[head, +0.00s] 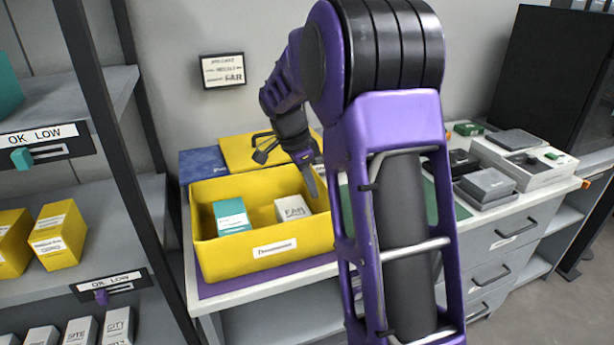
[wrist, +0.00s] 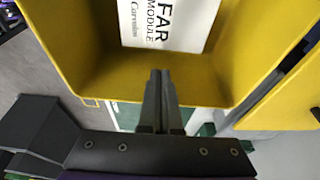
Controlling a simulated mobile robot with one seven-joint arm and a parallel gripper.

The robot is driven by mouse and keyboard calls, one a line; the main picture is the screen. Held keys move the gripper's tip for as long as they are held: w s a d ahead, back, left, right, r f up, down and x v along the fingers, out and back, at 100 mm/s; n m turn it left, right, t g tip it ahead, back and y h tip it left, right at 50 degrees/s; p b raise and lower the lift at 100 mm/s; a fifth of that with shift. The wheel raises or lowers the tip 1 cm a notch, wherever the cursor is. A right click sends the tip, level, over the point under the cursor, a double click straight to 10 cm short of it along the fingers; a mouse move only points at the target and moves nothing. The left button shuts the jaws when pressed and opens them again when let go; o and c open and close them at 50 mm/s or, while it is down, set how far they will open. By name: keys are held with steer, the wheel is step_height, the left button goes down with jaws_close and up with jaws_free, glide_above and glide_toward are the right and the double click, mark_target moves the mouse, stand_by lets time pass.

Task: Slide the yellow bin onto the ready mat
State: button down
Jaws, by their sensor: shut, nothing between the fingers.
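The yellow bin (head: 290,253) sits near the front left of the counter and holds a teal box (head: 231,215) and a white box marked FAR (head: 293,208). A purple mat (head: 222,288) shows under its front edge. My gripper (head: 312,190) is shut and empty, pointing down at the bin's right side. In the wrist view the closed fingers (wrist: 161,78) overlap the bin's wall (wrist: 90,70), with the FAR box (wrist: 165,20) just beyond; contact is unclear. A blue mat (head: 203,163) lies behind the bin, and a green mat (head: 431,200) lies to the right, partly hidden. I cannot read which is the ready mat.
Grey and white devices (head: 525,165) fill the counter's right end. A shelf rack (head: 110,130) with boxes stands close on the left. A FAR sign (head: 222,70) hangs on the wall.

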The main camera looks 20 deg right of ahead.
steer(key=shift+x, duration=1.35)
